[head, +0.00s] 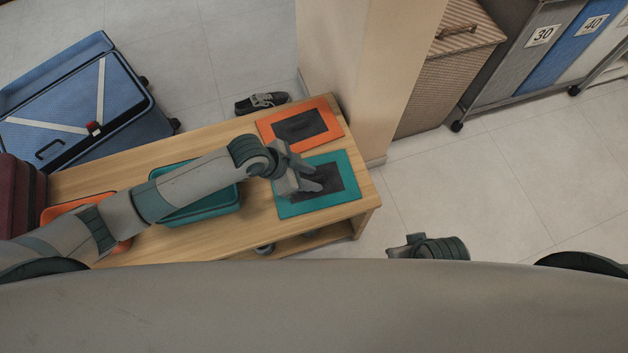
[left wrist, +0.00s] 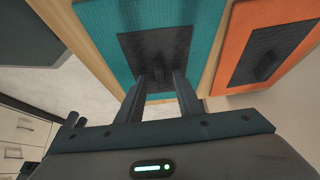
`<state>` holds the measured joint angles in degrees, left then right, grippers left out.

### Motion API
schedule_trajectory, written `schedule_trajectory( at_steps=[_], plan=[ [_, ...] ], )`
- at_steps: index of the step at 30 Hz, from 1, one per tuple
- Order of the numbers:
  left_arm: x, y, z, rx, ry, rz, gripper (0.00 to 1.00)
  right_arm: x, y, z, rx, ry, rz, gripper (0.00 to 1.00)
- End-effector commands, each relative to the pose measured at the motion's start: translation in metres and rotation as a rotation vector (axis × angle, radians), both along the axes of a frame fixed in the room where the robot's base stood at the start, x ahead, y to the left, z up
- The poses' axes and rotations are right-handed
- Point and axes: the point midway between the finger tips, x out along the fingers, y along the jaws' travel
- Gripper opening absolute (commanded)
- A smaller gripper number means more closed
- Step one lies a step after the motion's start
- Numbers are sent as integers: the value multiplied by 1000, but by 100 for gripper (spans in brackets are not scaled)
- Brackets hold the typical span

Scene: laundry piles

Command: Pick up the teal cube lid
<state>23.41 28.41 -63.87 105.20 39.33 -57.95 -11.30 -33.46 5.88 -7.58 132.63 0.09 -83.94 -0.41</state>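The teal cube lid (head: 345,165) is a flat teal square with a dark centre panel, lying on the right end of the wooden bench. It fills the upper middle of the left wrist view (left wrist: 98,32). My left gripper (head: 312,185) is over the lid's dark centre, with its fingers apart. In the left wrist view the two fingers (left wrist: 160,98) stand either side of the dark panel's lower edge. I cannot tell whether they touch the lid. My right gripper (head: 403,247) shows only partly, off the bench to the right, and its fingers are unclear.
An orange lid (head: 266,133) lies just behind the teal one. A teal bin (head: 225,204) and an orange bin (head: 70,208) stand on the wooden bench (head: 262,226). A pillar (head: 350,70) rises behind its right end. A blue suitcase (head: 130,118) lies open beyond the bench.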

Motion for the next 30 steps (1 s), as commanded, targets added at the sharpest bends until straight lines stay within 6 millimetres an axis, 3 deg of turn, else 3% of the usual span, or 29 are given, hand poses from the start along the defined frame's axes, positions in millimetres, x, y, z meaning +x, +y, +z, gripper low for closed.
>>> schedule_trajectory(
  at_steps=[9, 13, 25, 30],
  plan=[
    [0, 0, 0, 0, 0, 0, 31, 3, 0, -1, -1, -1, 0, 27],
    [0, 0, 0, 0, 0, 0, 0, 3, -1, -3, -2, 1, -1, 27],
    [0, 0, 2, -1, -1, 1, 0, 4, -1, -2, -2, 0, -1, 27],
    [1, 0, 12, -2, -1, 1, 0, 5, 0, -1, -1, -4, 0, 27]
  ],
)
